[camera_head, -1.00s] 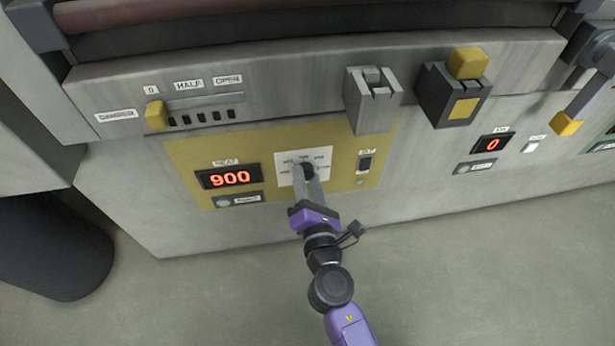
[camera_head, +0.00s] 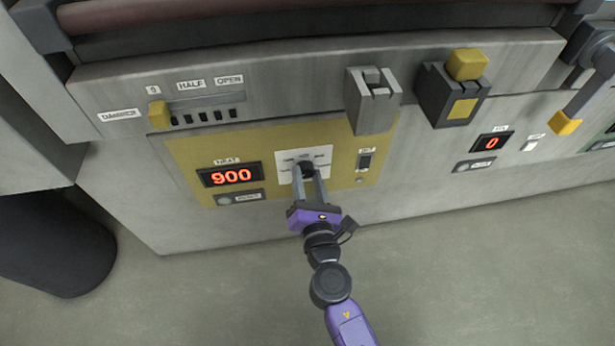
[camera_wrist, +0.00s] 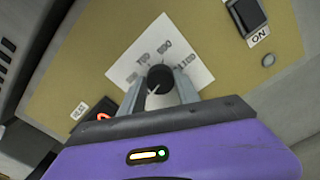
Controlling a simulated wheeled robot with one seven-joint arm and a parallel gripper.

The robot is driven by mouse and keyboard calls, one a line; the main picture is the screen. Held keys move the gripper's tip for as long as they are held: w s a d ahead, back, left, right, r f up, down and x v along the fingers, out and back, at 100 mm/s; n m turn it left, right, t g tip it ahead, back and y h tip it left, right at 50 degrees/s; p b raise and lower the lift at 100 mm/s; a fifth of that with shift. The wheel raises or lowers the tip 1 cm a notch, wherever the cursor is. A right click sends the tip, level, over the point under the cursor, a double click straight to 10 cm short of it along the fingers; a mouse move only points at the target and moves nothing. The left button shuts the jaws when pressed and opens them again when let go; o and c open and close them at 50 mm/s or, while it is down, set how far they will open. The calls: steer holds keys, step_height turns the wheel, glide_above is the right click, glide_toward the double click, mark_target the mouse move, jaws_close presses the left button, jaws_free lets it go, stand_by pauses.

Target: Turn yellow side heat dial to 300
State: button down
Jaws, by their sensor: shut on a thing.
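The heat dial (camera_head: 307,168) is a small black knob on a white scale plate (camera_head: 322,156), set in the yellow panel (camera_head: 190,154). My gripper (camera_head: 311,181) has its two grey fingers shut on the dial. In the wrist view the dial (camera_wrist: 160,78) sits between my fingertips (camera_wrist: 162,90), with a light pointer line on its face. The scale plate (camera_wrist: 190,60) shows around it with blurred labels. The red heat display (camera_head: 231,176) left of the dial reads 900.
A dark switch (camera_head: 365,160) is right of the dial on the yellow panel. Above are a yellow damper slider (camera_head: 158,114), a grey latch block (camera_head: 372,112) and a dark block with a yellow top (camera_head: 467,64). Another display (camera_head: 492,143) reads 0. The floor in front is clear.

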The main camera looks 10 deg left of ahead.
steer(key=c, duration=0.9)
jaws_free()
steer(key=shift+s, duration=0.1)
steer(key=v, duration=0.7)
steer(key=shift+s+d, duration=0.1)
steer(key=shift+s, duration=0.25)
